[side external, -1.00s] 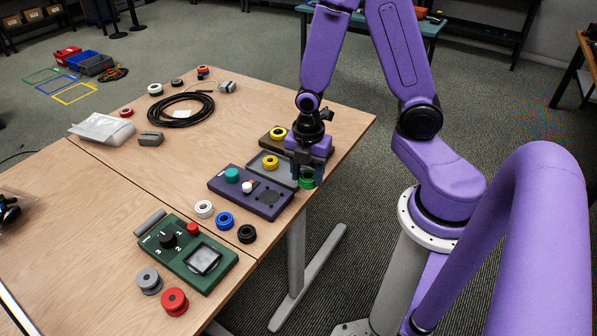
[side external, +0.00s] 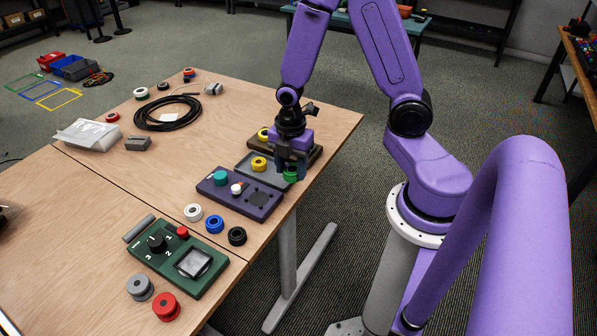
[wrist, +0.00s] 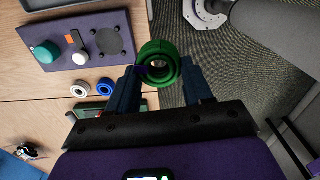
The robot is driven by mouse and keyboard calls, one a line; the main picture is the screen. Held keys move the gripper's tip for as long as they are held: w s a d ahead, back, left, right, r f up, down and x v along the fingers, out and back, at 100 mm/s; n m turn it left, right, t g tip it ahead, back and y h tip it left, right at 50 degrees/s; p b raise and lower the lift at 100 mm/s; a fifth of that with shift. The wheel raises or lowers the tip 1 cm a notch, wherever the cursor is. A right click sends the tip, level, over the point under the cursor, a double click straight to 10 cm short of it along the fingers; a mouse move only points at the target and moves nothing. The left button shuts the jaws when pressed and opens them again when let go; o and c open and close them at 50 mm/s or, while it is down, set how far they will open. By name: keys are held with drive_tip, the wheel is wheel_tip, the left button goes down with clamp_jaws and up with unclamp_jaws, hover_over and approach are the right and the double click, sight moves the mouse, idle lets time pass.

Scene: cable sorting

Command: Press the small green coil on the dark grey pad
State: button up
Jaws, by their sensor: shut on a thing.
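My gripper (side external: 291,166) is shut on the small green coil (wrist: 158,62), which sits between the fingertips in the wrist view. In the side view the green coil (side external: 290,175) shows just below the fingers, near the table's right edge. The dark grey pad (side external: 259,198) is a flat patch with small dots at its corners, on the purple panel. It is bare and lies to the lower left of the coil; in the wrist view the pad (wrist: 109,41) is left of the coil. The coil is apart from it.
The purple panel also bears a teal knob (side external: 221,177) and a white-topped lever (side external: 237,188). A grey tray with a yellow coil (side external: 259,164) lies behind it. White, blue (side external: 214,224) and black coils stand in front, near a green panel (side external: 178,258).

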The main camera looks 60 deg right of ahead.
drive_tip(key=w+d+f+m, duration=0.2)
drive_tip(key=w+d+m, duration=0.2)
drive_tip(key=w+d, duration=0.55)
drive_tip(key=shift+w+d+f+m, duration=0.15)
drive_tip(key=shift+d+f+m, duration=0.75)
drive_tip(key=shift+d, duration=1.65)
drive_tip(key=shift+w+d+f+m, duration=0.15)
drive_tip(key=shift+d+f+m, duration=0.15)
drive_tip(key=shift+d+f, duration=1.7)
drive_tip(key=shift+w+d+f+m, duration=0.15)
drive_tip(key=shift+d+f+m, duration=0.5)
drive_tip(key=shift+d, duration=2.45)
drive_tip(key=shift+o, duration=1.3)
drive_tip(key=shift+c, duration=0.3)
